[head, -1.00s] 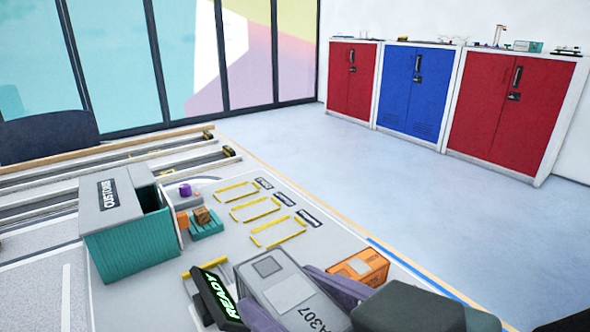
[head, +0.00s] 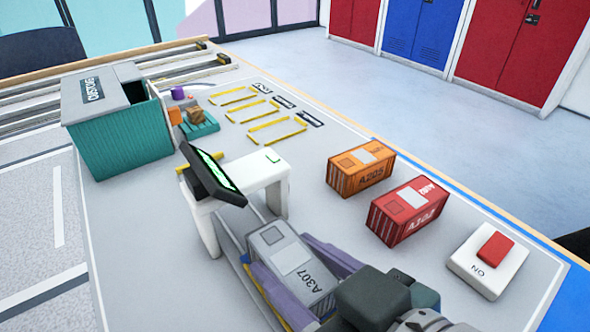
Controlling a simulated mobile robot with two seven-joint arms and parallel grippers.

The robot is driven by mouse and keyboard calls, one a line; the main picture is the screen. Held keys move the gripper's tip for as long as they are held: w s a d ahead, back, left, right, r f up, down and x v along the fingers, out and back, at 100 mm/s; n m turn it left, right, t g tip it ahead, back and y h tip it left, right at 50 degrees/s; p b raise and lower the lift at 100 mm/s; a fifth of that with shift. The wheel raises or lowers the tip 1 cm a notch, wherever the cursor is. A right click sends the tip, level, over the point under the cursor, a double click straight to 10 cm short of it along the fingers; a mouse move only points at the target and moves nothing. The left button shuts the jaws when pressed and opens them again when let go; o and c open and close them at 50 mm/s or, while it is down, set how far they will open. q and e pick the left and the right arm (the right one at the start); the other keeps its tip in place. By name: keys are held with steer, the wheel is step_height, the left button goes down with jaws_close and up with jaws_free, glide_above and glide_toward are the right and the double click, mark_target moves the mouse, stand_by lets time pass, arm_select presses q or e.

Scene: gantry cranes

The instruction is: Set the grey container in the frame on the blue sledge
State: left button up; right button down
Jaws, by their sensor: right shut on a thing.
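The grey container (head: 279,248), marked A307, is between the purple fingers of my right gripper (head: 290,275), which is shut on it. It is low at the lower middle, just in front of the white scanner arch (head: 263,178). A small part of the blue sledge (head: 256,270) shows along the container's left side, with a yellow strip of the frame (head: 272,300) beside it. The container and my gripper hide the rest of both. I cannot tell whether the container touches the sledge. My left gripper is not in view.
An orange container (head: 360,168) and a red container (head: 408,212) stand to the right, near a red button on a white box (head: 488,262). A tilted screen (head: 212,175) is fixed at the arch. A teal customs box (head: 120,130) and yellow-marked bays (head: 277,130) lie farther back.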

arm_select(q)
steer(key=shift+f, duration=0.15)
arm_select(e)
steer(key=shift+f, duration=0.2)
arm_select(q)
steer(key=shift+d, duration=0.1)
arm_select(e)
steer(key=shift+c, duration=1.1)
jaws_free()
steer(key=shift+r, duration=0.1)
